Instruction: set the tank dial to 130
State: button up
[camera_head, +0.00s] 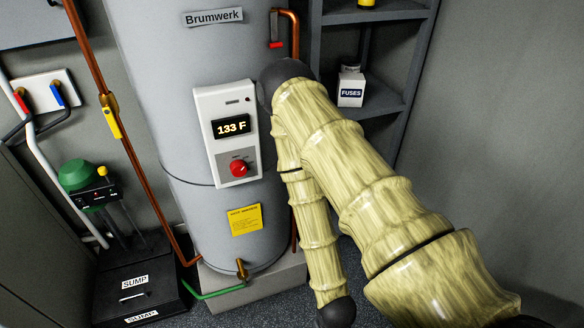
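The tank (160,60) is a tall grey cylinder labelled Brumwerk. A white control panel (210,105) is on its front. The panel's display (230,127) reads 133 F. The red round dial (238,168) sits below the display on a grey plate and is in plain view. My arm bends at a dark joint just right of the panel, and its forearm runs down to a dark wrist joint at the bottom edge. My gripper is not in view, and nothing is seen touching the dial.
A copper pipe (88,62) with a yellow-handled valve runs left of the tank. A green-topped pump (78,175) and a black sump cover (150,283) are at lower left. Grey shelves (345,15) with a fuses box (351,88) stand behind my arm. A yellow note (244,219) is below the panel.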

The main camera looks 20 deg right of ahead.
aim_at(238, 168)
jog(key=z, duration=1.65)
jog(key=k, duration=0.95)
jog(key=u, duration=1.45)
